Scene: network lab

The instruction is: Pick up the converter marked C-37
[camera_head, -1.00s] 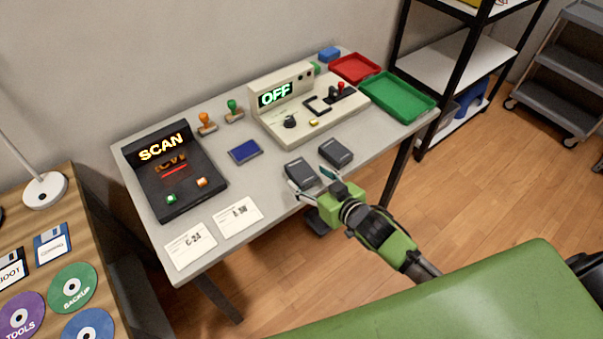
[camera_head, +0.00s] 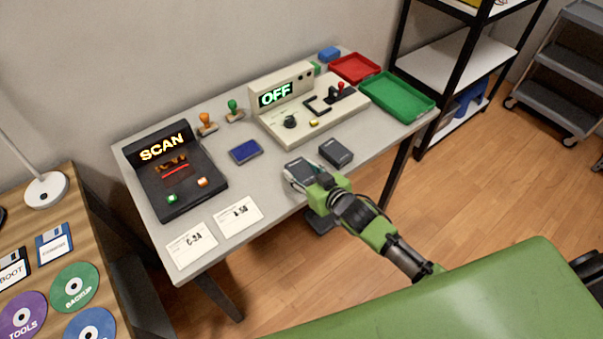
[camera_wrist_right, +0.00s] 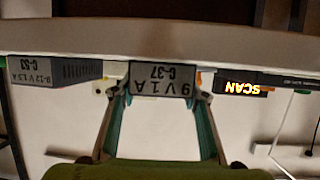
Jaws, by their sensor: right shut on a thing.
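The converter marked C-37 (camera_wrist_right: 162,79) is a dark grey box, its label upside down in the right wrist view, between my right gripper's fingertips. In the head view it is the left one of two dark boxes (camera_head: 298,168), at the table's front edge. My right gripper (camera_head: 303,181) is shut on it; whether it still rests on the table is hard to tell. The other converter, marked C-53 (camera_wrist_right: 57,72), stands apart from it and also shows in the head view (camera_head: 336,152). My left gripper is not in view.
The grey table (camera_head: 275,180) also holds a black scanner (camera_head: 178,185) reading SCAN, a beige device (camera_head: 305,105) reading OFF, two white cards (camera_head: 240,216), a blue pad (camera_head: 245,151), stamps, a red tray (camera_head: 354,67) and a green tray (camera_head: 397,97). A wooden desk (camera_head: 85,235) is at left.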

